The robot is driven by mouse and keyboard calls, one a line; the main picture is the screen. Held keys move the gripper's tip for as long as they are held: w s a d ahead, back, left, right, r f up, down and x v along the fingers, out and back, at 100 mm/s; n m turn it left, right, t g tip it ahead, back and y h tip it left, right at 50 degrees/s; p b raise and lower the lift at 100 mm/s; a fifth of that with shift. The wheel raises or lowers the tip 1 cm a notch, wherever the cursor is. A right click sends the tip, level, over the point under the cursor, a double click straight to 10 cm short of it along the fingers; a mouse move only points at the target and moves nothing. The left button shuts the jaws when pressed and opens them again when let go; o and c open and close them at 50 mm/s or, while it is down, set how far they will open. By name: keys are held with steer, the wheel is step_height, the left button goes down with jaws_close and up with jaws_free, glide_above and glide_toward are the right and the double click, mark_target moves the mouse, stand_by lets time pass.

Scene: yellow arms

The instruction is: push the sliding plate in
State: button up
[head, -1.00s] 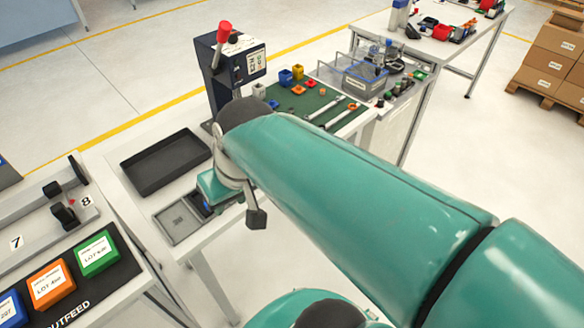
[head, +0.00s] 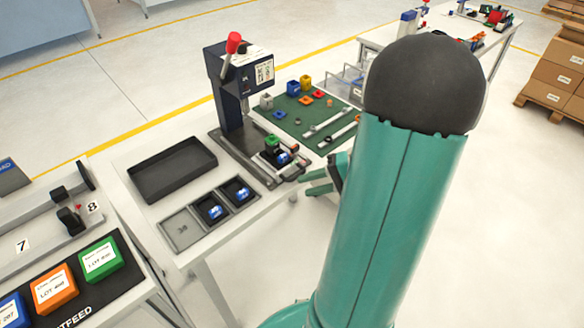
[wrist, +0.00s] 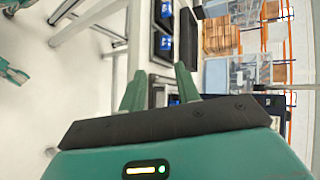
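The press (head: 238,85) is a dark upright machine with a red-knobbed lever, standing on the white table. Its dark base (head: 232,148) runs toward the table's near edge. The sliding plate (head: 290,172) appears to be at the near end of this base, out in front of the press column, with a dark fixture, a green piece (head: 272,143) and a blue part (head: 284,158) on it. My gripper (head: 312,181) is just in front of the plate's near end, partly hidden by my arm. In the wrist view its two green fingers (wrist: 160,85) are apart; contact cannot be told.
Two small dark trays with blue parts (head: 215,211) and an empty grey tray (head: 181,230) line the table's near edge. A large black tray (head: 172,168) lies behind them. A green mat (head: 308,118) with tools and coloured pieces is right of the press.

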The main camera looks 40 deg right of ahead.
steer(key=s+d+f+m+t+h, duration=0.1)
steer(key=s+d+f+m+t, duration=0.15)
steer(key=d, duration=0.25)
steer(key=s+d+f+m+t+h, duration=0.1)
steer(key=s+d+t+h, duration=0.15)
steer(key=d, duration=0.25)
steer(key=x, duration=1.4)
steer(key=shift+a+y, duration=0.35)
steer(key=shift+w, duration=0.1)
jaws_close()
